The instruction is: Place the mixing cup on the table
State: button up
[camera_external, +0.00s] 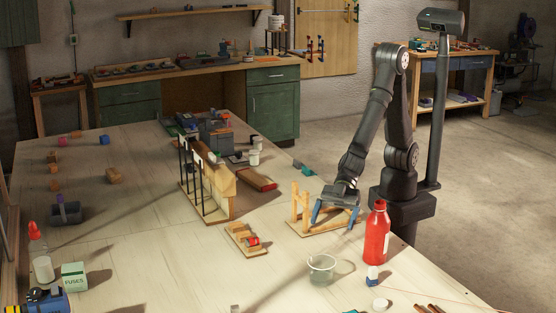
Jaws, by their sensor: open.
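A clear greenish cup (321,268), which looks like the mixing cup, stands upright on the wooden table (150,205) near the front. My gripper (335,215) is behind it and a little to the right, low over the table beside a small wooden frame (303,212). Its blue fingers are spread apart, and I see nothing between them except part of the frame behind. The gripper is apart from the cup.
A wooden rack (208,185) and a small wooden block tray (246,239) are left of my gripper. The table's left middle is largely clear.

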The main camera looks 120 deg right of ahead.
jog(key=s+n, duration=0.1)
jog(key=s, duration=0.1)
send_near(318, 277)
jog(key=shift+w+a+f+y, duration=0.3)
jog(key=shift+f+y, duration=0.1)
jog(key=shift+f, duration=0.15)
jog(key=shift+d+x, duration=0.2)
jog(key=shift+x, duration=2.3)
jog(key=shift+w+f, duration=0.1)
jog(key=shift+f, duration=0.05)
jog(key=c, duration=1.2)
